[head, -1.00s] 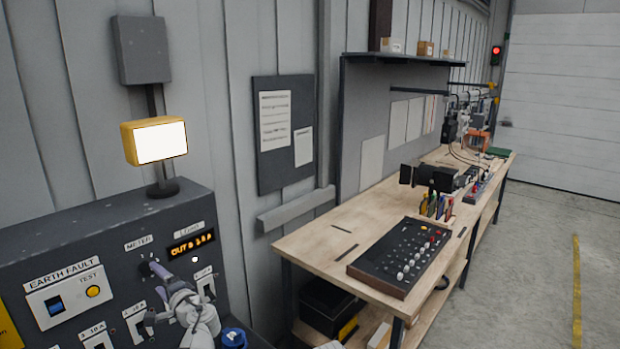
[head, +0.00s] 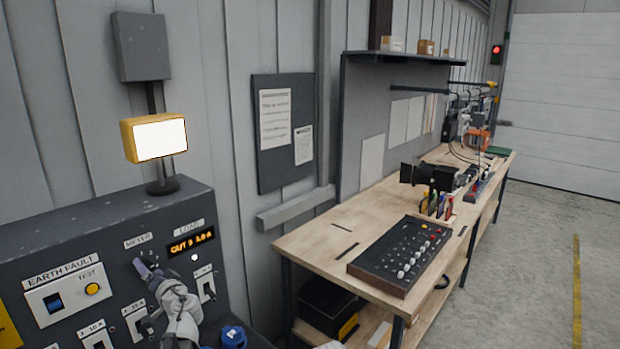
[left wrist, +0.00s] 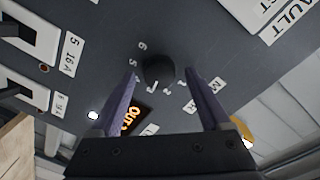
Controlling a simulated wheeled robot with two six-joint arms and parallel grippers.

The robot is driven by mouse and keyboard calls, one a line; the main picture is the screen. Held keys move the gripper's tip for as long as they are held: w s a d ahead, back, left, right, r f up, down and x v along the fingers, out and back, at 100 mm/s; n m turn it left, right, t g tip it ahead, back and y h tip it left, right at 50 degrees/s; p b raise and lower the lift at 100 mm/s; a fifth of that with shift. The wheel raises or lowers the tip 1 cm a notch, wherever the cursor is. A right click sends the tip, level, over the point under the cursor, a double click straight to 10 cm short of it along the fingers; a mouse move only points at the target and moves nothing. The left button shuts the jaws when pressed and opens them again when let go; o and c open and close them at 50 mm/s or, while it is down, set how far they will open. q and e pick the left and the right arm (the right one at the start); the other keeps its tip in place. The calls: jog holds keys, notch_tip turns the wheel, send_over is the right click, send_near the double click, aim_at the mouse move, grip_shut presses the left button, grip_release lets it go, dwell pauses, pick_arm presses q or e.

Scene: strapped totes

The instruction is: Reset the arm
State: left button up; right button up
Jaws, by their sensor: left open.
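My left gripper (head: 147,268) is in front of the dark control panel (head: 60,240), at the meter knob below the METER label (head: 138,241). In the left wrist view my left gripper (left wrist: 160,88) has its two purple fingers apart. The round black meter knob (left wrist: 158,69) shows between the fingertips, with a dial of numbers around it. I cannot tell whether the fingers touch it. In the head view the gripper mostly hides the knob. My right gripper is in neither view.
An orange display (head: 191,243) sits right of the knob. An earth fault box (head: 68,294) with a yellow test button and several breaker switches are close by. A lit yellow-framed lamp (head: 158,139) stands on top. A wooden workbench (head: 330,235) is to the right.

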pick_arm(q)
jog(key=shift+s+d+n+t+b, duration=0.15)
jog(key=shift+s+d+n, duration=0.2)
jog(key=shift+n, duration=0.95)
jog(key=shift+s+d+n+t+b, duration=0.15)
jog(key=shift+s+d+n, duration=0.2)
jog(key=shift+n, duration=0.95)
jog(key=shift+s+d+n+b, duration=0.15)
jog(key=shift+s+d+n, duration=0.2)
jog(key=shift+n, duration=0.95)
